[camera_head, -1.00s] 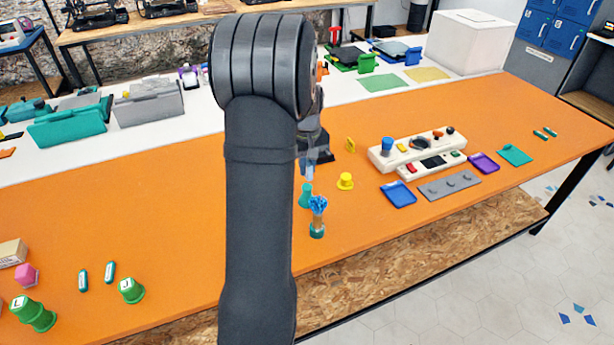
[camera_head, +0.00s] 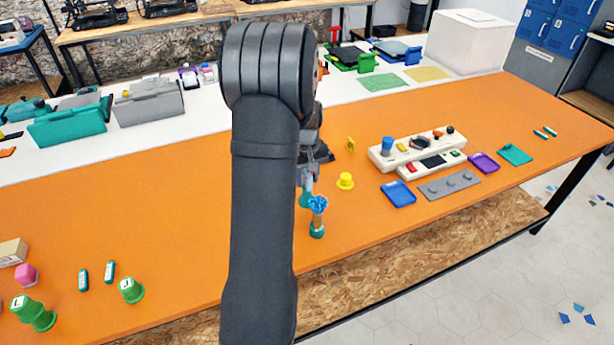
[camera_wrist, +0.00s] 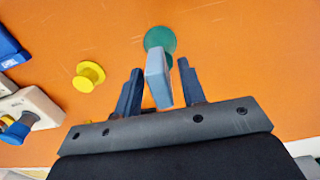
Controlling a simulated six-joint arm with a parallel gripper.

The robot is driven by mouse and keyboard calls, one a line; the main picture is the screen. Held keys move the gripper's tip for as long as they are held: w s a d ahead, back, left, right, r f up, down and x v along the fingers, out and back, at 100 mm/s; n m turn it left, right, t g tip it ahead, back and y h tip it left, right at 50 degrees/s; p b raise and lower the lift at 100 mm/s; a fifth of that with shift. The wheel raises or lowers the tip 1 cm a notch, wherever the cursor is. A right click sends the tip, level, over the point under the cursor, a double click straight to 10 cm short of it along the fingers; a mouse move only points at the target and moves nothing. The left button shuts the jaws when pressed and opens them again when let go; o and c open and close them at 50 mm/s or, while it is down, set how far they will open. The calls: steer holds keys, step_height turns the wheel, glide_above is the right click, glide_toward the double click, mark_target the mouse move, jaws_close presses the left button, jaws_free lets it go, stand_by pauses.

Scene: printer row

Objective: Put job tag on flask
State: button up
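My gripper (camera_wrist: 160,68) points down, with its two dark fingers on either side of a pale grey-blue slab (camera_wrist: 158,80). Narrow gaps seem to show beside the slab; I cannot tell whether the fingers grip it. Past the slab, in line with it, is a round teal piece (camera_wrist: 160,39). In the head view my gripper (camera_head: 306,182) is right over a small teal piece (camera_head: 304,200), partly hiding it. A blue-topped piece on a teal foot (camera_head: 317,230) stands just in front. I cannot tell for certain which pieces are the job tag and the flask.
Green lettered pieces (camera_head: 131,291) stand at front left. The orange table between is clear.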

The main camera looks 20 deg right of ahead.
steer(key=shift+r, duration=0.15)
step_height(320, 180, up, 12)
stand_by(0.5)
step_height(320, 180, down, 13)
steer(key=shift+r, duration=2.3)
